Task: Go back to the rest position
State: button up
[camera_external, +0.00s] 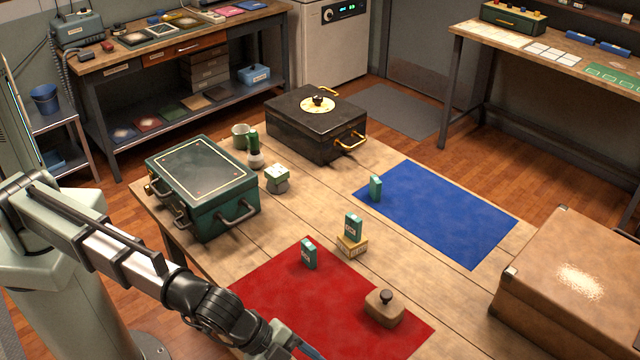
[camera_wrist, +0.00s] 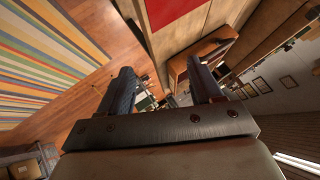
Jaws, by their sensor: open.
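My gripper (camera_wrist: 163,84) is open and empty in the wrist view, with its two dark fingers apart. In the external view my arm reaches in from the left, and its end is cut off by the bottom edge, close to the near edge of the red mat (camera_external: 285,290). The wrist view looks past the fingers at the wooden floor, a striped rug and a table edge with a strip of red. No object is between the fingers.
The wooden table holds a green case (camera_external: 205,185), black box (camera_external: 315,125), brown case (camera_external: 570,285), blue mat (camera_external: 440,215) and wooden block (camera_external: 384,308). Small teal boxes stand on the red mat (camera_external: 308,254), the blue mat (camera_external: 376,189) and a yellow block (camera_external: 352,246).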

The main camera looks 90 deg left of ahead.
jog(key=s+f+n+g, duration=0.1)
jog(key=s+f+n, duration=0.2)
jog(key=f, duration=1.6)
jog(key=s+a+f+n+g+y, duration=0.1)
jog(key=s+a+f+g, duration=0.1)
jog(key=s+a+f, duration=0.55)
jog(key=s+a+f+n+g, duration=0.15)
jog(key=s+a+f, duration=0.25)
jog(key=a+f, duration=0.55)
jog(key=s+a+f+n+g+y, duration=0.1)
jog(key=s+a+f+g, duration=0.1)
jog(key=s+a+f, duration=0.5)
jog(key=s+a+f+n+g+y, duration=0.1)
jog(key=s+a+f+g, duration=0.3)
jog(key=s, duration=0.6)
jog(key=s+a+f+n+g, duration=0.1)
jog(key=s+a, duration=0.3)
jog(key=s, duration=0.7)
jog(key=s+a+f+n+g+h, duration=0.1)
jog(key=s+a+g, duration=0.3)
jog(key=s, duration=0.8)
jog(key=shift+s+a, duration=0.15)
jog(key=shift+a, duration=0.15)
jog(key=shift+n, duration=0.25)
